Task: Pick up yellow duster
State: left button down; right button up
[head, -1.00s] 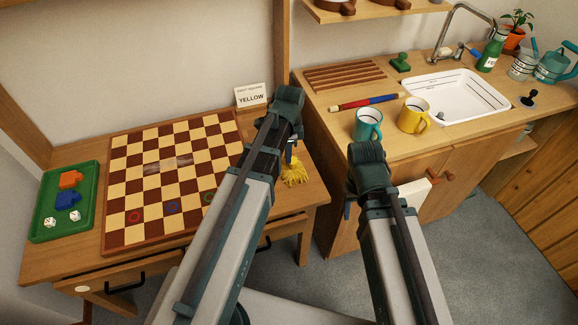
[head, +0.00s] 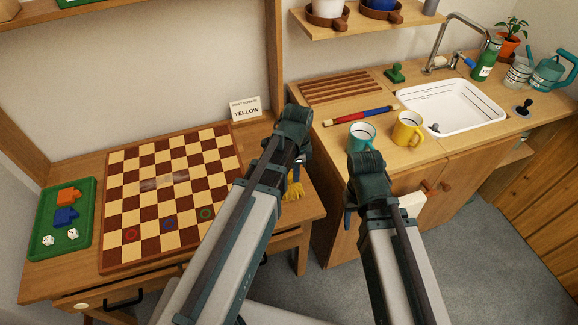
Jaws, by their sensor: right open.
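The yellow duster (head: 293,187) lies at the right end of the desk, mostly hidden behind my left arm; only a strip of its yellow fringe shows. My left gripper (head: 299,160) points down over that end of the desk, close to the duster in the picture. Its fingers are largely hidden by its own wrist, so I cannot tell whether it touches the duster. My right gripper (head: 349,214) is open in front of the counter's cabinet, right of the duster, with its fingers mostly hidden.
A chessboard (head: 165,185) and a green tray (head: 83,222) fill the desk's left and middle. A card reading YELLOW (head: 245,108) stands behind. On the right counter are a teal mug (head: 362,137), a yellow mug (head: 408,129) and a sink (head: 455,105).

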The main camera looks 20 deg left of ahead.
pick_arm(q)
jog(key=s+d+r+p, duration=0.1)
jog(key=s+d, duration=0.7)
jog(key=shift+d+r, duration=0.15)
jog(key=shift+r, duration=0.1)
jog(key=shift+s, duration=0.1)
jog(key=shift+c, duration=1.6)
grip_release()
notch_tip(320, 180, up, 14)
jog(key=p, duration=1.4)
jog(key=shift+f, duration=0.15)
